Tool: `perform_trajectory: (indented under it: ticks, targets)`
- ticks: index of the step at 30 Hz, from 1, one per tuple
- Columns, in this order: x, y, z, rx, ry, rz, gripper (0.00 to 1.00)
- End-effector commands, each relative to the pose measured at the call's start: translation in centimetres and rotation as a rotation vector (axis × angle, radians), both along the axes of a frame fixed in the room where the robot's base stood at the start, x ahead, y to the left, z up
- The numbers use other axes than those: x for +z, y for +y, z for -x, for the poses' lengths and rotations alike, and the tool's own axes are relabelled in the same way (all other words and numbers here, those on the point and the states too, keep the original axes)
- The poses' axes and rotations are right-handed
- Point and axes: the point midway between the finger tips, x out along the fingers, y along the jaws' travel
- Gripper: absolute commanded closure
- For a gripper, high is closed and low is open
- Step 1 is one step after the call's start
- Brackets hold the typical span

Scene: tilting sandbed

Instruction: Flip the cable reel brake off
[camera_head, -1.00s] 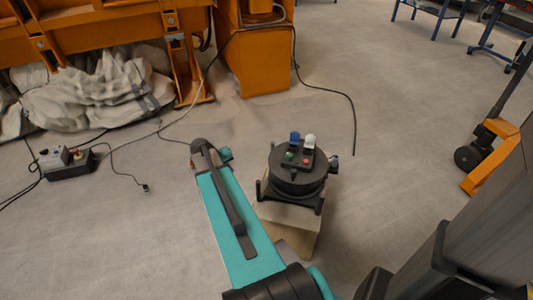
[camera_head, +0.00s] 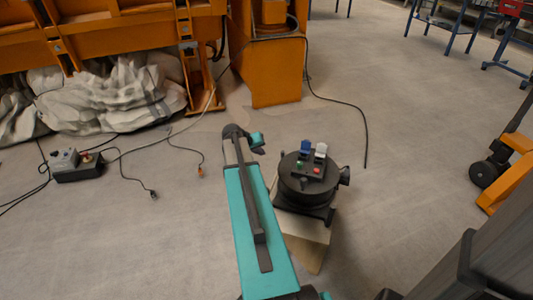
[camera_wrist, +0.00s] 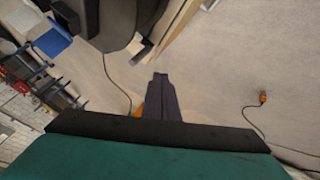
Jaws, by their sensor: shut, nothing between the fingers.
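The cable reel (camera_head: 303,190) is a black round drum with blue and white socket covers and small green and red buttons on top. It sits on a pale wooden block (camera_head: 308,250), right of my teal arm in the head view. A dark knob (camera_head: 344,175) sticks out at its right side; I cannot tell whether it is the brake. In the wrist view, a dark part of the reel (camera_wrist: 112,25) fills the upper left. My gripper (camera_wrist: 160,78) is shut and empty, apart from the reel. Its fingertips cannot be made out in the head view.
A grey control box (camera_head: 78,166) with cables lies on the floor at left. An orange-tipped cable end (camera_head: 200,172) lies left of my arm. An orange machine (camera_head: 270,70) stands behind. An orange pallet truck (camera_head: 510,165) is at right. Floor right of the reel is clear.

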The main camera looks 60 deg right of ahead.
Motion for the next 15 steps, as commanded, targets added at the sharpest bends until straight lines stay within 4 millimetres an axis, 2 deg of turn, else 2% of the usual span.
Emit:
perform_trajectory:
  ticks: [15]
  targets:
    - [-5.3, -4.2, 0.1, -0.002, 0.000, -0.001, 1.00]
